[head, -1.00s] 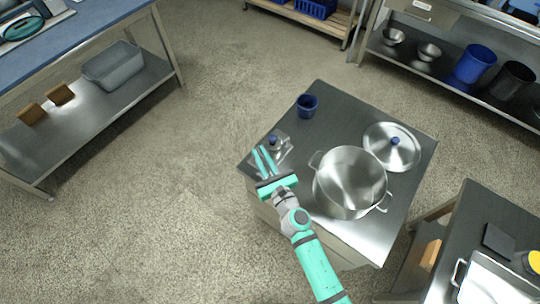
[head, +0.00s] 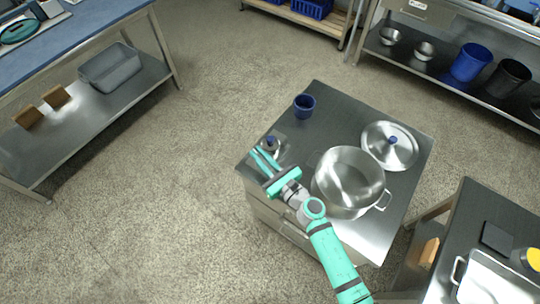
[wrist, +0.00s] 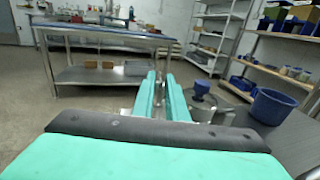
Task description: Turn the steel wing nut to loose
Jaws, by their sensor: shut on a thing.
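The colloid mill's small steel body with a blue knob (head: 271,141) stands at the left corner of the steel cabinet top. The blue knob also shows in the wrist view (wrist: 202,88), just right of my fingers. My gripper (head: 256,152) reaches in from the front right, its teal fingers at the near left side of the mill. In the wrist view my fingers (wrist: 161,78) lie close together with a narrow gap. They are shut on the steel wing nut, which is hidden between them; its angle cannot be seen.
On the cabinet top (head: 345,112), a blue cup (head: 304,106) stands behind the mill. A large steel pot (head: 349,181) stands right of my gripper, with a lid (head: 389,146) behind it. A steel side table (head: 470,225) is at the right. The floor left of the cabinet is clear.

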